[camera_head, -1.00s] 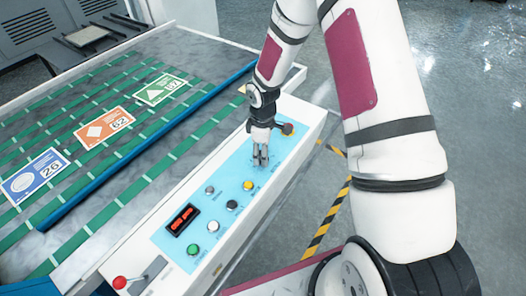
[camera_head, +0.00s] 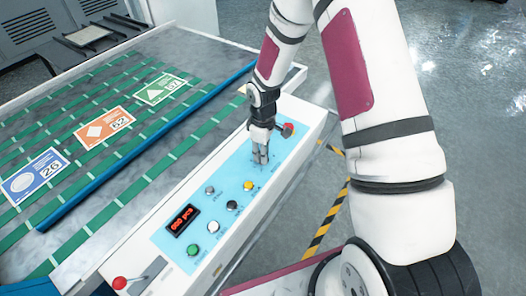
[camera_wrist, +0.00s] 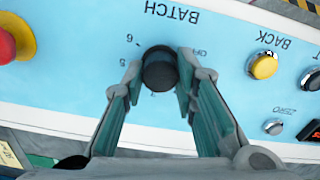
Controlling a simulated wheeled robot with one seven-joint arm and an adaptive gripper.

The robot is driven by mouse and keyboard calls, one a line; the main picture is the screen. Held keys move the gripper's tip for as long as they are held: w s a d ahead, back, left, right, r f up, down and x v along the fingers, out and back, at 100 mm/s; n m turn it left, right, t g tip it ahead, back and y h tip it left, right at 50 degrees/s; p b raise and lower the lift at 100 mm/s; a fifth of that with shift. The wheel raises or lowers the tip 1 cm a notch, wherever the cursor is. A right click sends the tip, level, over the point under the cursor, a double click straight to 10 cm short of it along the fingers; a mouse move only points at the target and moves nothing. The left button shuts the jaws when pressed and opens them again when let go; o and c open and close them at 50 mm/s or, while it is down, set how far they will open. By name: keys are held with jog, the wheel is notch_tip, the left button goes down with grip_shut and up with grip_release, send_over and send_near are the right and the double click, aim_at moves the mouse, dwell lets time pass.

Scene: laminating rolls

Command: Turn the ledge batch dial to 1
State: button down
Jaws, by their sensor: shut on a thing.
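The batch dial (camera_wrist: 159,68) is a round black knob on the light blue panel (camera_head: 222,176). In the wrist view it sits under the upside-down word BATCH, with OFF, 5 and 6 readable around it and other marks partly hidden. My gripper (camera_wrist: 158,75) has one finger on each side of the knob and is shut on it. The dial's pointer cannot be made out. In the head view my gripper (camera_head: 261,158) points down at the panel's far part and hides the dial.
A red mushroom button (camera_wrist: 8,43) is beside the dial. A yellow button (camera_wrist: 263,65) lies on the other side, under BACK. In the head view are a display (camera_head: 182,220), a green button (camera_head: 194,250), a red-knobbed lever (camera_head: 120,283) and a belt with printed cards (camera_head: 104,126).

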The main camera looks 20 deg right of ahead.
jog(key=m, duration=0.5)
jog(key=shift+m, duration=0.3)
dwell(0.4)
jog(key=c, duration=1.3)
grip_release()
jog(key=shift+r, duration=0.1)
notch_tip(320, 180, up, 12)
jog(key=shift+f, duration=0.1)
